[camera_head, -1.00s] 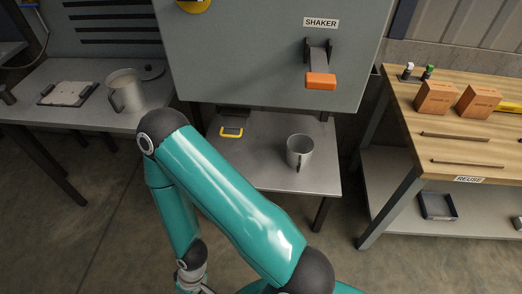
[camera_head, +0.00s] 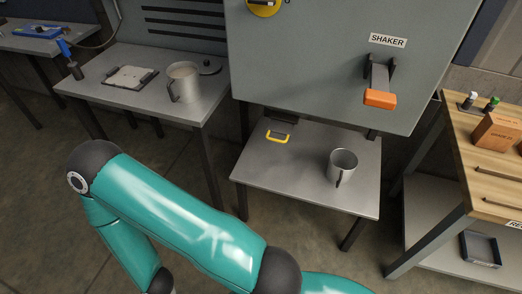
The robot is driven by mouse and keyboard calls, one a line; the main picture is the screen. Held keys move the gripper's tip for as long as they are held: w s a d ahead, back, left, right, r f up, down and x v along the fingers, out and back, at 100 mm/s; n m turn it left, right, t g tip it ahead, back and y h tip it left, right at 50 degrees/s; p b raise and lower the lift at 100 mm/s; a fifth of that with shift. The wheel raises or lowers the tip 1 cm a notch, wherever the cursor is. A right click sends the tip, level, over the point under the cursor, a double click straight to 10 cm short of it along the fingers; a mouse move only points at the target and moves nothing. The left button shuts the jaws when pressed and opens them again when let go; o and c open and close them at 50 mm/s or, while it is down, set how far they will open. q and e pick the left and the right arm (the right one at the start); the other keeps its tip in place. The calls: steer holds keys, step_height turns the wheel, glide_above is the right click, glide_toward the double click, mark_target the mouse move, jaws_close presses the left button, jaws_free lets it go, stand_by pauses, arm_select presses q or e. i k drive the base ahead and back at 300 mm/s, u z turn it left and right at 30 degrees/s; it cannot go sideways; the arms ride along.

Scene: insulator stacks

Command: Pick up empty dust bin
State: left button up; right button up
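No label marks a dust bin. A grey metal mug-shaped container (camera_head: 342,166) with a side handle stands upright on the low grey table (camera_head: 300,192) below the shaker. A larger grey container (camera_head: 184,82) with a handle stands on the left table. A yellow handle (camera_head: 278,137) sits at the back of the low table, under the shaker cabinet. I cannot tell which is the dust bin or whether either container is empty. One teal arm of mine crosses the lower left, but neither gripper shows.
The shaker cabinet (camera_head: 335,60) has an orange-ended lever (camera_head: 380,98) jutting forward above the low table. The left table (camera_head: 210,104) holds a flat tray (camera_head: 131,78). A wooden workbench (camera_head: 490,170) stands at right, with a dark tray (camera_head: 480,249) on its lower shelf.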

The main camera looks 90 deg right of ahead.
mark_target(343, 164)
steer(key=u, duration=0.1)
steer(key=i, duration=1.2)
steer(key=u, duration=1.75)
steer(key=i, duration=0.15)
steer(key=z, duration=3.55)
steer(key=i, duration=0.15)
steer(key=z, duration=2.5)
steer(key=k, duration=0.55)
steer(key=z, duration=0.25)
steer(key=i, duration=1.1)
steer(key=z, duration=0.05)
